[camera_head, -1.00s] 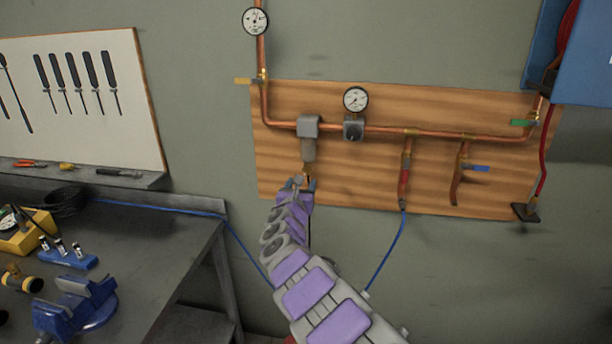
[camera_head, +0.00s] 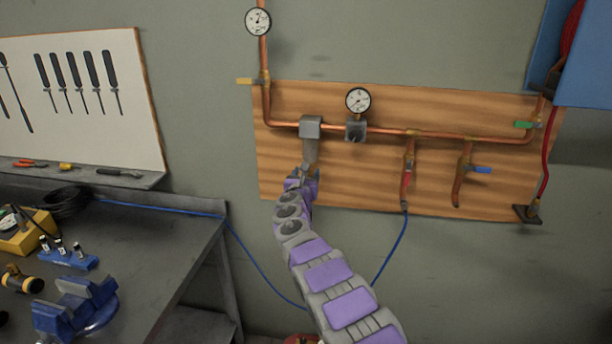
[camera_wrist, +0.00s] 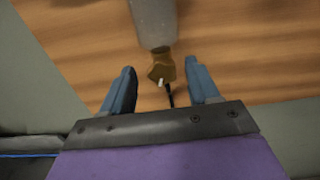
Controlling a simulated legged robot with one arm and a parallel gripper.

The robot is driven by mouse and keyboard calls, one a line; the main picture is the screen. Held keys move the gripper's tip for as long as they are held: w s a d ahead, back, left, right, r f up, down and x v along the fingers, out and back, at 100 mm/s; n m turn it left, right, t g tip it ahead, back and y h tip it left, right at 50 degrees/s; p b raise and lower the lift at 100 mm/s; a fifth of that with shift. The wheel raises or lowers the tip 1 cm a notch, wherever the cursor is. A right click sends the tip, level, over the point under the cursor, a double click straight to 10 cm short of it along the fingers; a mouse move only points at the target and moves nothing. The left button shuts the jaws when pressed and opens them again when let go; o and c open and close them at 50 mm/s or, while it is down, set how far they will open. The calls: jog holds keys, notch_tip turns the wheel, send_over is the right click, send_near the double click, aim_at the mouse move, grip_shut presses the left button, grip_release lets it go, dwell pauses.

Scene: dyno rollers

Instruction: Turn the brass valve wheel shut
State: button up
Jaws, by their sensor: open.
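A small brass knob-like piece (camera_wrist: 161,65) sits at the lower end of a translucent grey bowl (camera_wrist: 155,20) in the wrist view. It looks like the valve wheel; a short white tip and a thin dark stem show below it. My gripper (camera_wrist: 160,78) is open, one blue-grey finger on each side of the brass piece, with gaps on both sides. In the head view my gripper (camera_head: 308,180) is just below the grey bowl (camera_head: 310,152) and hides the brass piece.
The bowl hangs from a grey block (camera_head: 311,127) on a copper pipe along a wooden board (camera_head: 370,185). A gauge (camera_head: 358,100) and pipe drops are to the right. A workbench (camera_head: 150,240) with a blue vise (camera_head: 75,305) stands at left.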

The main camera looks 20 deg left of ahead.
jog(key=shift+d, duration=0.1)
jog(key=shift+r, duration=0.1)
jog(key=shift+c, duration=1.4)
jog(key=c, duration=0.7)
jog(key=shift+c, duration=0.2)
